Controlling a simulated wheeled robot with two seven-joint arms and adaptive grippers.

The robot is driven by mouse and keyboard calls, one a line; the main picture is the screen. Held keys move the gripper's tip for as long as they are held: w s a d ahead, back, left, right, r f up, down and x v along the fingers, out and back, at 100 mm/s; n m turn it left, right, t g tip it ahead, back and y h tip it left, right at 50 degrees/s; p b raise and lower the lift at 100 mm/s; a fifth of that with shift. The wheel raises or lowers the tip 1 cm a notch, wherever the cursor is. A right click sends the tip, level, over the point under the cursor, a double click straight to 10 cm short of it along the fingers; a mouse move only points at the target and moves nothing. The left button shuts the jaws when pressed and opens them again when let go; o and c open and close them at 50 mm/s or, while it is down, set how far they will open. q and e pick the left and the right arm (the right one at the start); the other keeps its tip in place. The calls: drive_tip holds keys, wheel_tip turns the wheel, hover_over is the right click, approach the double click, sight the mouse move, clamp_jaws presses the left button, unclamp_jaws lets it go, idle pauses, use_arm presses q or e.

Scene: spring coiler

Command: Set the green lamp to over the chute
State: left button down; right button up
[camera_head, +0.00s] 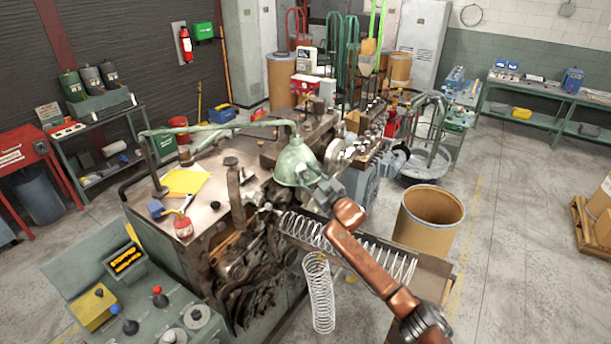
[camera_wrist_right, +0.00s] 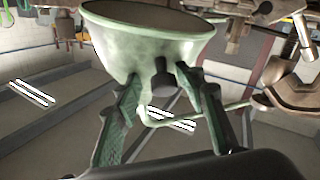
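The green lamp (camera_head: 296,160) has a bell-shaped shade on a long jointed arm (camera_head: 220,127) from a post on the machine's table. The shade hangs over the coiling end of the machine, by the upper left end of the chute (camera_head: 433,275). The chute is a sloping metal trough with coiled springs in it. My right gripper (camera_head: 322,188) is at the shade's right side. In the right wrist view, the open gripper (camera_wrist_right: 163,88) has its fingers either side of a dark knob (camera_wrist_right: 163,78) on the shade (camera_wrist_right: 150,45), with gaps showing. My left gripper is not seen.
A long spring (camera_head: 318,292) hangs down below the chute. A brown drum (camera_head: 428,217) stands behind the chute. A control panel (camera_head: 150,310) is at the front left.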

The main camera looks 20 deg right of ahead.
drive_tip(key=shift+d+f, duration=0.1)
drive_tip(key=shift+f, duration=0.3)
drive_tip(key=shift+s+f, duration=0.1)
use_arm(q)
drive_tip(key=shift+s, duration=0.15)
use_arm(e)
drive_tip(key=v, duration=1.2)
drive_tip(key=shift+r, duration=0.45)
